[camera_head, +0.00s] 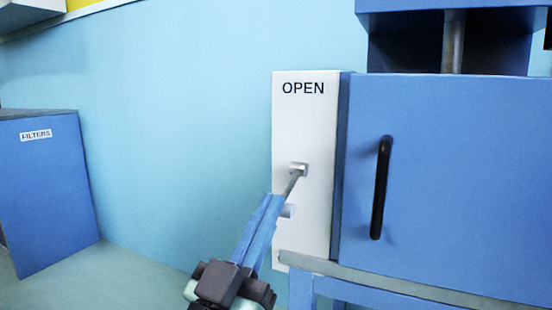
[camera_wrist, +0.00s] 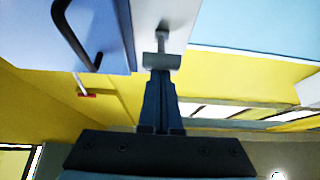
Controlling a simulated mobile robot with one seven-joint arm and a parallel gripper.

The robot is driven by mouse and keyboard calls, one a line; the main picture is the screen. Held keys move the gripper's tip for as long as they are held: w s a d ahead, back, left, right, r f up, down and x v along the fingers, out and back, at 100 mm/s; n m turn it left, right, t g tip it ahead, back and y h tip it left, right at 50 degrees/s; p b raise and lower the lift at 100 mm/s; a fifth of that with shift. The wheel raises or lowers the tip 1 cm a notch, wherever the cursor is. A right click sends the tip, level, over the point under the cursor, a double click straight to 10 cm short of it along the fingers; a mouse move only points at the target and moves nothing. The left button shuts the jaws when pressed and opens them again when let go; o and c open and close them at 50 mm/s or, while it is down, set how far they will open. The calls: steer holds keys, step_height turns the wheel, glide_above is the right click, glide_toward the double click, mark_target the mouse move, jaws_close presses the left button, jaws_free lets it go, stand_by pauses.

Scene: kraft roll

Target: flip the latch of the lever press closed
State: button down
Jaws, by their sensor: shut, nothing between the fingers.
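The lever press (camera_head: 450,180) is a blue box on the right with a white side panel (camera_head: 310,130) lettered OPEN. A small grey latch (camera_head: 298,170) sits on the panel, with a thin rod slanting down and left from it. My gripper (camera_head: 274,198) is shut and empty, its blue fingertips at the rod's lower end. In the wrist view my gripper (camera_wrist: 160,76) has its fingertips right under a grey latch block (camera_wrist: 161,60). I cannot tell whether they touch. A second small grey block (camera_head: 288,211) on the panel is partly behind the fingers.
A black bar handle (camera_head: 381,188) stands out from the press's blue front, right of the panel. A blue cabinet marked FILTERS (camera_head: 45,190) stands at the far left. The light blue wall (camera_head: 190,120) between them is clear. The press rests on a blue-legged stand (camera_head: 400,290).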

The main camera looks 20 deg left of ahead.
steer(key=f+b, duration=0.1)
steer(key=w+f+b, duration=0.1)
steer(key=b, duration=0.1)
steer(key=shift+f+b, duration=0.25)
steer(key=shift+b, duration=0.05)
